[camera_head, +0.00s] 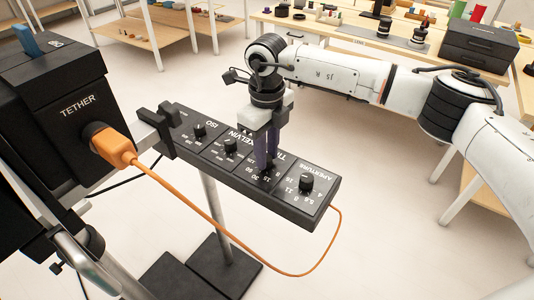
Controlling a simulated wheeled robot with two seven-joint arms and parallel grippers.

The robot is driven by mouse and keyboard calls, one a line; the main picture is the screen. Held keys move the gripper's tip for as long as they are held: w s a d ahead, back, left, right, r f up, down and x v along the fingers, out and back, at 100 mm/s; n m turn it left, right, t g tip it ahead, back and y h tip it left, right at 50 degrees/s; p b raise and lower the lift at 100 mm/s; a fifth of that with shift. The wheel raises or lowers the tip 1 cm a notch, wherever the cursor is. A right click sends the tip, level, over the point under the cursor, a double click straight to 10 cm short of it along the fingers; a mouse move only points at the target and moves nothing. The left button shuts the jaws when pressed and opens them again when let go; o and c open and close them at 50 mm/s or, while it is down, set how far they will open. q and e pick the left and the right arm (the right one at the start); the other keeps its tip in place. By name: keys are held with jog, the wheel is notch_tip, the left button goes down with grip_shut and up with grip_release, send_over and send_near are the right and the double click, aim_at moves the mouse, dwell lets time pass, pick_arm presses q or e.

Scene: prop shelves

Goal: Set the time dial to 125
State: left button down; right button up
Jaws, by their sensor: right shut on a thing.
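A black control panel (222,173) is mounted on a stand and carries a row of dials, its labels upside down in the picture. The label starting "TI" marks the time dial, which sits between the Kelvin dial (229,146) and the aperture dial (306,181). My right gripper (266,168) points down over the time dial, with its dark purplish fingers shut on it. My left gripper is not in view.
A black box marked TETHER (80,105) stands at left, with an orange cable (195,212) plugged in and looping to the panel's right end. The ISO dial (199,129) is at the panel's far left. Tables with props and drawers (478,45) stand behind.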

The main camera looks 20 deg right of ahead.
jog(key=m, duration=0.6)
jog(key=shift+a+b, duration=0.1)
jog(key=shift+b, duration=0.3)
dwell(0.3)
jog(key=o, duration=1)
jog(key=shift+o, duration=0.2)
notch_tip(320, 180, up, 10)
jog(key=b, duration=0.1)
jog(key=shift+r, duration=0.2)
